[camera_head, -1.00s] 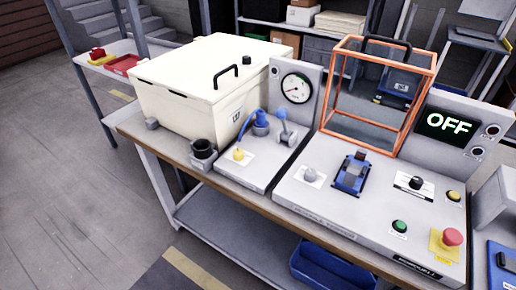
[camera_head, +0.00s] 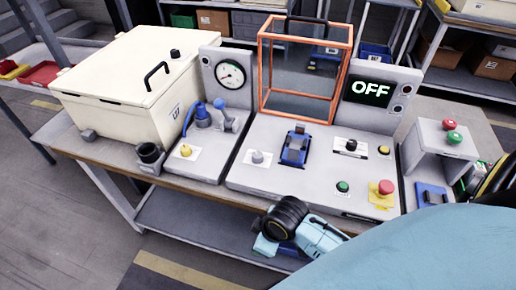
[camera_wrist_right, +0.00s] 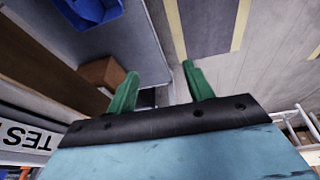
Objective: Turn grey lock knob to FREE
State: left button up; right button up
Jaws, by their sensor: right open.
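A small grey knob (camera_head: 257,156) stands on a white label on the front left of the grey control panel (camera_head: 240,176), left of a blue clamp-like part (camera_head: 296,148). It looks like the lock knob; its label and pointer are too small to read. My right arm reaches in from the lower right, in front of the bench and well apart from the knob. My right gripper (camera_wrist_right: 161,80) shows in the right wrist view with its two green fingers spread and nothing between them, over the floor. My left gripper is out of view.
A display (camera_head: 370,90) reads OFF. An orange frame cage (camera_head: 263,70) stands behind the clamp part. A black selector (camera_head: 351,145), a green button (camera_head: 342,187) and a red mushroom button (camera_head: 386,187) sit to the right. A cream box (camera_head: 120,85) fills the left.

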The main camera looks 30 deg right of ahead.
jog(key=w+a+r+n, duration=0.2)
jog(key=w+r+n, duration=0.3)
jog(key=r+n, duration=0.15)
jog(key=n+g+h+p, duration=0.1)
jog(key=n+g, duration=0.2)
jog(key=n, duration=1.2)
send_near(258, 154)
pick_arm(q)
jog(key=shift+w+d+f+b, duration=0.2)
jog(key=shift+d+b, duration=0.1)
jog(key=shift+b, duration=0.55)
pick_arm(e)
jog(key=f, duration=0.9)
jog(key=shift+w+a, duration=0.1)
jog(key=shift+a, duration=0.15)
jog(key=shift+c, duration=0.3)
jog(key=c, duration=0.9)
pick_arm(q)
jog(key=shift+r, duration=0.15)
pick_arm(e)
jog(key=shift+m, duration=0.25)
